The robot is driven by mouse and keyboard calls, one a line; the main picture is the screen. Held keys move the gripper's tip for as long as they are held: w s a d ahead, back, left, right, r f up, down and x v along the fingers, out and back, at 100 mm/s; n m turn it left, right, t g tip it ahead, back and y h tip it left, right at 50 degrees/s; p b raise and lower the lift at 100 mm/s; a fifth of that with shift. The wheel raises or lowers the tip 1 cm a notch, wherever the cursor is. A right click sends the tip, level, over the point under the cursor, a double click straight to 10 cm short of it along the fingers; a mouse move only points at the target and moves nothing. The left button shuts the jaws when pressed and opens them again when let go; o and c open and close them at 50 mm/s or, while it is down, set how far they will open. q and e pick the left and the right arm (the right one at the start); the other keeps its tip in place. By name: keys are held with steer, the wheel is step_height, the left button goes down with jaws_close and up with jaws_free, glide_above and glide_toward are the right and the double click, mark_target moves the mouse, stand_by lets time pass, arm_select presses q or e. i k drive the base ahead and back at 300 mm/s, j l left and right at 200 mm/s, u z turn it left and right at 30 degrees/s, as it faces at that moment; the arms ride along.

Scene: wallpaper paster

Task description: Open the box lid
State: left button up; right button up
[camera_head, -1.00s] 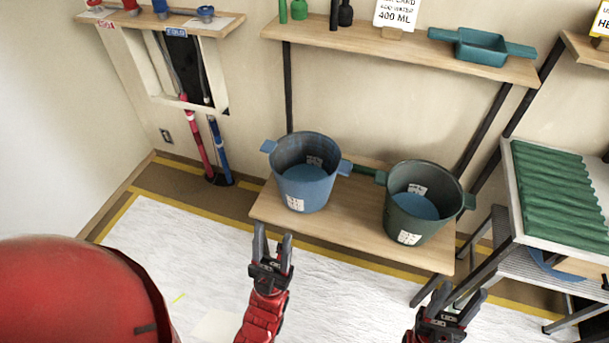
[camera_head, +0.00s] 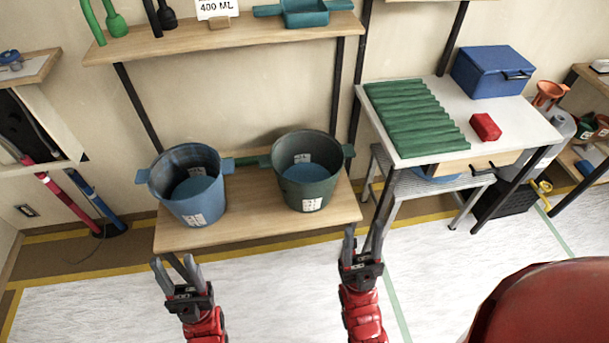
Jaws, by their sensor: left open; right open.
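A blue box (camera_head: 491,75) with a dark handle on its front stands at the back right of the white-topped table (camera_head: 463,103). Its lid looks shut. My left gripper (camera_head: 175,262) is open and empty, low in front of the wooden bench at the left. My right gripper (camera_head: 363,238) is open and empty, near the bench's right front corner. Both grippers are well apart from the box, to its left and nearer to me.
A green corrugated sheet (camera_head: 417,119) and a red block (camera_head: 485,127) lie on the same table. A blue bucket (camera_head: 190,187) and a dark green bucket (camera_head: 306,172) stand on the wooden bench (camera_head: 255,226). The white floor in front is clear.

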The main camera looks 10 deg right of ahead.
mark_target(494, 59)
steer(key=z, duration=0.4)
steer(key=l+z, duration=0.1)
steer(key=z, duration=0.25)
steer(key=i+z, duration=0.1)
steer(key=z, duration=0.65)
steer(key=u, duration=0.2)
steer(key=i+l+u, duration=0.25)
steer(key=u, duration=0.25)
steer(key=i+l+u, duration=0.25)
steer(key=u, duration=0.2)
steer(key=i+l, duration=0.15)
steer(key=l, duration=0.2)
steer(key=i+l+u, duration=0.1)
steer(key=l, duration=0.25)
steer(key=i+l, duration=0.25)
steer(key=i+l+u, duration=0.1)
steer(key=l, duration=0.35)
